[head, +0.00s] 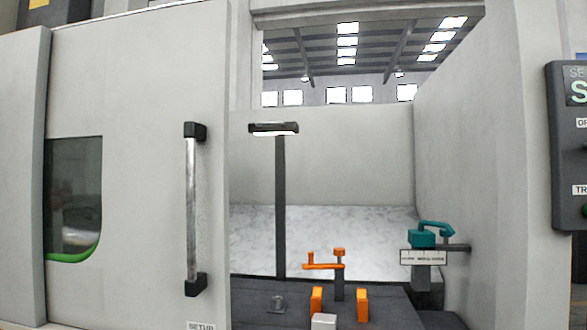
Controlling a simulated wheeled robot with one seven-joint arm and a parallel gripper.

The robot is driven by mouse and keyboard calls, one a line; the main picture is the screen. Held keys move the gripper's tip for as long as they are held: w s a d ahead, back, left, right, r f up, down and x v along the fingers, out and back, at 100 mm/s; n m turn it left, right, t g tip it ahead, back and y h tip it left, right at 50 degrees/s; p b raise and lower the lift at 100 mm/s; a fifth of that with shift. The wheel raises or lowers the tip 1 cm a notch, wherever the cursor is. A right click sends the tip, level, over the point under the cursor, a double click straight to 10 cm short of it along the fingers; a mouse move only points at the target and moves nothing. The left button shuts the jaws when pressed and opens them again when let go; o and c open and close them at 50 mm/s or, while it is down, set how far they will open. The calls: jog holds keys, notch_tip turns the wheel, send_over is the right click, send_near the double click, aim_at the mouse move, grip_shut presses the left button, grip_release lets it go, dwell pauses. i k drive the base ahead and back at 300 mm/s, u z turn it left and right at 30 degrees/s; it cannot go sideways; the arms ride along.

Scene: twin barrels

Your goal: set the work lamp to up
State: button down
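The work lamp (274,128) appears to be the short dark bar on top of a tall dark post (280,205) inside the machine opening. The bar lies about level, and its underside glows white. No label on it can be read. My gripper does not show in the head view, so its place relative to the lamp cannot be seen.
A pale sliding door with a vertical black-and-silver handle (191,210) stands left of the lamp. Orange clamp parts (324,265) and a small grey block (323,321) sit low before the post. A teal lever (430,235) and a dark control panel (568,145) are right.

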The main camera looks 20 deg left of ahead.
aim_at(259, 128)
jog(key=u, duration=1.2)
jog(key=k, duration=0.5)
jog(key=z, duration=1.5)
jog(key=i, duration=0.95)
jog(key=u, duration=1.2)
